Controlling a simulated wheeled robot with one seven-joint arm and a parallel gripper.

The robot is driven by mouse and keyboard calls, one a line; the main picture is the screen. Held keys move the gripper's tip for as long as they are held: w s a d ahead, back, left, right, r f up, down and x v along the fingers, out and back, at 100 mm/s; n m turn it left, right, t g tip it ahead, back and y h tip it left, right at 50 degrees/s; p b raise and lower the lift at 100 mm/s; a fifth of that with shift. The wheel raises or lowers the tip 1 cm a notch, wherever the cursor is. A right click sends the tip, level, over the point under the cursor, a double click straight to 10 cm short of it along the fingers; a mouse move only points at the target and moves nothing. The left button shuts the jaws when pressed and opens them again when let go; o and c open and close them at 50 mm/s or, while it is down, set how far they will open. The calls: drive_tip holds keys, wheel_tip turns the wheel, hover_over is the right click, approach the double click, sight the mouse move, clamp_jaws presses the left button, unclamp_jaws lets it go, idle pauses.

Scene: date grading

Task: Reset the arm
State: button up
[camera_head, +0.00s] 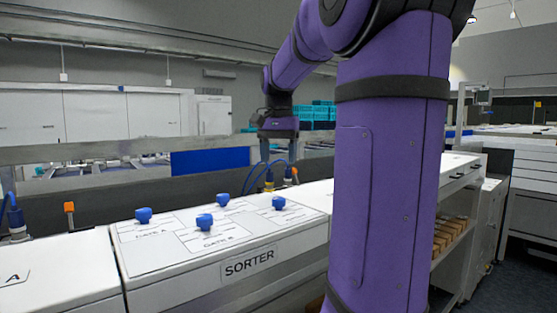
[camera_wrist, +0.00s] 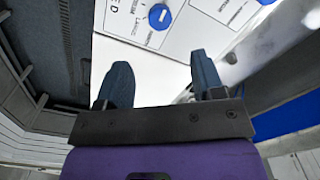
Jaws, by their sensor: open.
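My arm is purple; its upper part fills the right of the head view, and the forearm reaches away to the left. My gripper (camera_head: 277,160) points down beyond the back of the white sorter (camera_head: 190,280) and above its top. In the wrist view my gripper (camera_wrist: 159,62) shows two dark fingers spread apart. Nothing is between them. A white surface with printed labels lies beyond the fingers, with a round blue knob (camera_wrist: 159,16) on it, apart from the fingers.
Several blue knobs, one at the front (camera_head: 205,221), stand on the sorter top. An orange-topped fitting (camera_head: 69,208) stands at the left. Teal crates (camera_head: 318,114) are stacked behind my gripper. A grey rail (camera_head: 100,153) runs behind the sorter. Wooden blocks (camera_head: 448,236) sit on a lower shelf at right.

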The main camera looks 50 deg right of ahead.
idle(0.4)
drive_tip(key=s+a+f+n+t, duration=0.1)
drive_tip(key=s+a+f+n, duration=0.2)
drive_tip(key=a, duration=0.6)
drive_tip(key=s+a+f+n+t, duration=0.2)
drive_tip(key=s+a+f+n, duration=0.2)
drive_tip(key=a+n, duration=0.2)
drive_tip(key=s+a+f+n+t, duration=0.2)
drive_tip(key=s+a+f+n, duration=0.2)
drive_tip(key=a, duration=0.7)
drive_tip(key=shift+s+a+n, duration=0.3)
